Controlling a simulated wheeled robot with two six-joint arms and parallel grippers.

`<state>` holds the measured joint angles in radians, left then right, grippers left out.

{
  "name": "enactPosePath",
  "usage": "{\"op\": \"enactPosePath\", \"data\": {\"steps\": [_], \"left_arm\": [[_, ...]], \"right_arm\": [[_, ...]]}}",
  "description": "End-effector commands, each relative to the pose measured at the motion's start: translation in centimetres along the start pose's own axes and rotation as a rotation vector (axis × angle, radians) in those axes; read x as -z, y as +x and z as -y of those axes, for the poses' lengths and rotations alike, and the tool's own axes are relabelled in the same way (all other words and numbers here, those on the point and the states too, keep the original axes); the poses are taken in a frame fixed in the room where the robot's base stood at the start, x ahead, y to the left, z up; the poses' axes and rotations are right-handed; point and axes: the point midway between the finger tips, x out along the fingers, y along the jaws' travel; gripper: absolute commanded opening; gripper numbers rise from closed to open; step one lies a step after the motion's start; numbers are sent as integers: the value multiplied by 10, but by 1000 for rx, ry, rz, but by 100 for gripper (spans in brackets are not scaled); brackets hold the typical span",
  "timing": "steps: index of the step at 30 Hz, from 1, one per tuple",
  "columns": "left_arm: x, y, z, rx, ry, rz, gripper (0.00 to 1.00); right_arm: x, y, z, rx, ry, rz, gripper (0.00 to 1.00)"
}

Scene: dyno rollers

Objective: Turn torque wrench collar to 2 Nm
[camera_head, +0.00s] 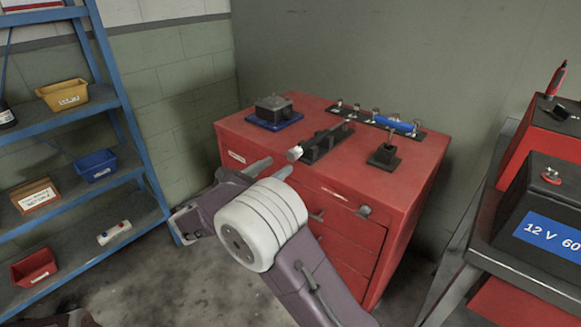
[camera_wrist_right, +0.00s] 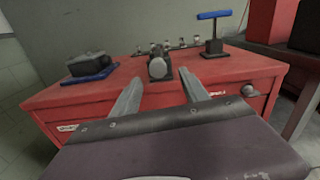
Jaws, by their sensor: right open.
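The torque wrench (camera_head: 322,143) appears to be the dark tool lying in a black holder on the red cabinet top, its pale round collar end (camera_head: 295,153) pointing toward me. In the right wrist view the round grey end (camera_wrist_right: 158,68) faces the camera, between and beyond the fingers. My right gripper (camera_head: 271,167) is open and empty at the cabinet's front edge, short of the collar and not touching it. It also shows in the right wrist view (camera_wrist_right: 160,77). The collar's scale marks are too small to read. My left gripper is not in view.
The red cabinet (camera_head: 345,205) also bears a dark box on a blue base (camera_head: 273,112), a rack of several sockets (camera_head: 355,110) and a blue T-handle (camera_head: 393,124) on a black stand (camera_head: 384,157). A blue shelf (camera_head: 60,165) stands left. A battery unit (camera_head: 550,225) stands right.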

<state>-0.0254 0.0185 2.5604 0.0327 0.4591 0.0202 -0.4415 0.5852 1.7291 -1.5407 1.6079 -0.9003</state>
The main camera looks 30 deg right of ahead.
Motion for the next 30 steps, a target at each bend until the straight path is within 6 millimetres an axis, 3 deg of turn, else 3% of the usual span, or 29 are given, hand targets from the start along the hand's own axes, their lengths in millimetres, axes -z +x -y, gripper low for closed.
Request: {"op": "enactPosePath", "data": {"steps": [5, 15, 26, 30], "left_arm": [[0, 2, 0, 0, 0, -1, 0], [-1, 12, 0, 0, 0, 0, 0], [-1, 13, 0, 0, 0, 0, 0], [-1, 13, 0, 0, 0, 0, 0]], "right_arm": [[0, 14, 1, 4, 2, -2, 53], [0, 80, 1, 4, 2, -2, 53], [-1, 92, 1, 1, 1, -3, 53], [-1, 91, 1, 1, 1, -3, 19]]}}
